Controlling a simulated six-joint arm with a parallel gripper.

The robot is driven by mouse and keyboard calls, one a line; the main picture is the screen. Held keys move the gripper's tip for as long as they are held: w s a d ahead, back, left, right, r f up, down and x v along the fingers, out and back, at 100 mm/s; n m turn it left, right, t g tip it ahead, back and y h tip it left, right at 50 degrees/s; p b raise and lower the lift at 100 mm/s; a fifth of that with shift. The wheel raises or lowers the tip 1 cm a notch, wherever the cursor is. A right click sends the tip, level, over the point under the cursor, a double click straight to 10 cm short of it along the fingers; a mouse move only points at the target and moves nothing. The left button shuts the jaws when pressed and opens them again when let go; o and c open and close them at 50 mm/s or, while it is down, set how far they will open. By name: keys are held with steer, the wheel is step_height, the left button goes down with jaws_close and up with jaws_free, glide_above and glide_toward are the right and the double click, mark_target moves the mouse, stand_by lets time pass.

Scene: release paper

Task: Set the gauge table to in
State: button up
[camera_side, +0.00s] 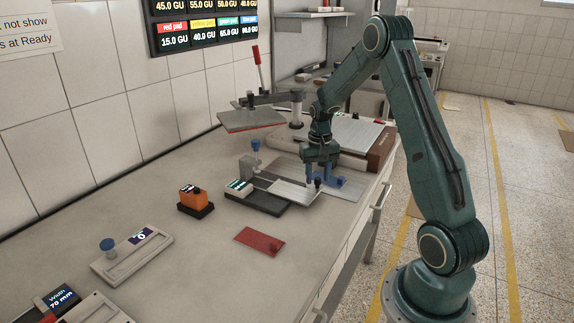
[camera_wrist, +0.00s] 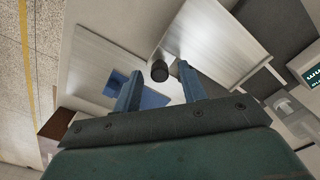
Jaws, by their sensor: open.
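A bright metal plate with a dark knob, which I take to be the gauge table (camera_side: 290,192), sticks out beside a dark gauge base (camera_side: 262,204). The base carries a small display (camera_side: 239,187) at its left. In the wrist view the plate (camera_wrist: 215,45) is at the upper right, and the dark knob (camera_wrist: 160,71) is at its near corner. My gripper (camera_side: 315,184) is low over that corner, pointing down. In the wrist view my gripper (camera_wrist: 157,82) has its two blue fingers apart, with the knob between or just beyond their tips. Contact cannot be told.
A blue fixture (camera_side: 345,182) lies right of my gripper. A blue-knobbed post (camera_side: 256,152) stands behind the gauge. A press with a red lever (camera_side: 257,70) stands behind.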

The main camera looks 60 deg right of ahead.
mark_target(295, 185)
steer(key=shift+f, duration=0.1)
steer(key=shift+c, duration=0.2)
jaws_close()
steer(key=shift+w, duration=4.5)
steer(key=shift+c, duration=0.6)
jaws_free()
steer(key=shift+w, duration=0.1)
steer(key=shift+o, duration=0.8)
